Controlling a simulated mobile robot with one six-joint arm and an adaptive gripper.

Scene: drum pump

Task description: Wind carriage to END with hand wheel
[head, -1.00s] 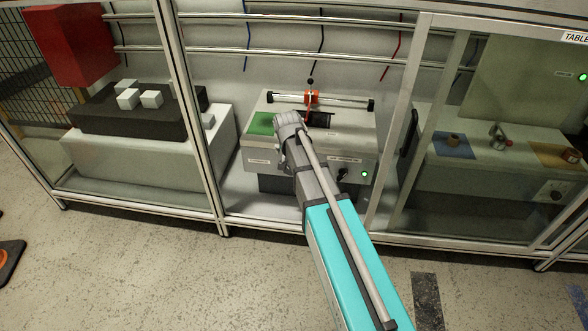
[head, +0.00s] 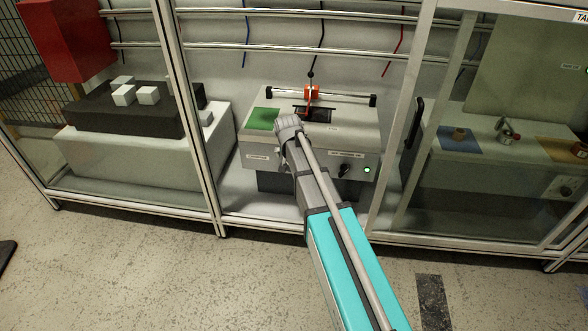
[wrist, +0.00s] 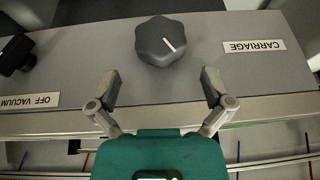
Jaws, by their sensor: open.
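The hand wheel (wrist: 161,41) is a dark grey lobed knob with a white line, on a grey panel beside a CARRIAGE label (wrist: 254,46). My gripper (wrist: 160,88) is open and empty in the wrist view. Its two fingers point toward the hand wheel, one to each side and short of it, with no contact visible. In the head view the carriage, an orange-red block (head: 311,92), sits on a horizontal rail (head: 345,98) near its middle. My arm hides the hand wheel and the gripper's fingers there. A small label on the machine top is too small to read.
A black switch (wrist: 15,54) by the OFF VACUUM label (wrist: 30,101) is on the same panel. The machine (head: 350,133) has a green pad (head: 263,118) and a lit green lamp (head: 367,170). Frame posts (head: 196,130) and a glazed door (head: 405,150) flank the opening.

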